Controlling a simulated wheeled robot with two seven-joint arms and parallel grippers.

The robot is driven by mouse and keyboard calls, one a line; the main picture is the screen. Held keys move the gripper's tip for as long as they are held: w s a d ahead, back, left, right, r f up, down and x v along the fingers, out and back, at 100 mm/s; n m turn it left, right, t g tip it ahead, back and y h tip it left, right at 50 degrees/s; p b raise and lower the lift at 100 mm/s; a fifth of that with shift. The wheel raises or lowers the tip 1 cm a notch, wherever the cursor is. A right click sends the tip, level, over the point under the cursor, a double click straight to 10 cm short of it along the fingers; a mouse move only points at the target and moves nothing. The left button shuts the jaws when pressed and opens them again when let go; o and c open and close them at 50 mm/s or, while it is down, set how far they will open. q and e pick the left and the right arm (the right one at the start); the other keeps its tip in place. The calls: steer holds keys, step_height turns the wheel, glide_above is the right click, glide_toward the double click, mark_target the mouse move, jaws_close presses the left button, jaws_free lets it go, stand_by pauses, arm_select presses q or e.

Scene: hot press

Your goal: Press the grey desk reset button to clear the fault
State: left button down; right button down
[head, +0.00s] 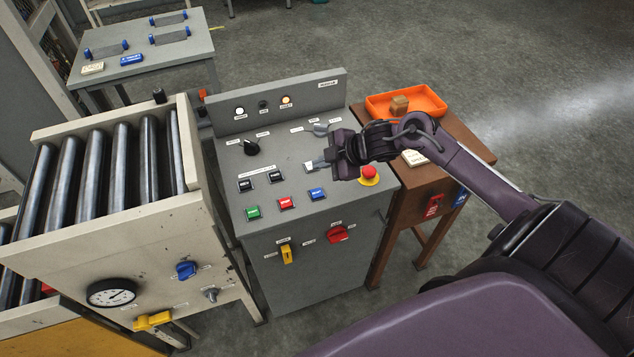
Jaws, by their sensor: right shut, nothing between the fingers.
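The grey control desk (300,262) stands in the middle of the head view with a sloped button panel. My right gripper (319,164) is shut and empty, low over the right part of this panel. A pale patch shows at its fingertips; I cannot tell whether it is a label or the grey reset button, or whether the tips touch anything. Two black buttons (275,176) lie left of the tips. A green button (252,212), a red button (286,202) and a blue button (317,194) form the front row. My left gripper is not in view.
A red emergency mushroom button (369,173) sits close to the right of my gripper. A black knob (251,147) and a grey knob (320,129) stand farther back. A roller conveyor (120,232) adjoins on the left. A wooden table (459,150) with an orange tray (432,98) stands right.

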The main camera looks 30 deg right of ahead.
steer(key=b, duration=0.7)
glide_above(321, 194)
step_height(321, 194, down, 7)
steer(key=shift+r, duration=0.1)
steer(key=shift+f, duration=0.85)
steer(key=shift+f, duration=0.1)
stand_by(0.7)
steer(key=shift+f+b, duration=0.3)
steer(key=shift+f, duration=0.4)
stand_by(0.5)
steer(key=shift+r, duration=0.1)
steer(key=shift+r+p, duration=0.7)
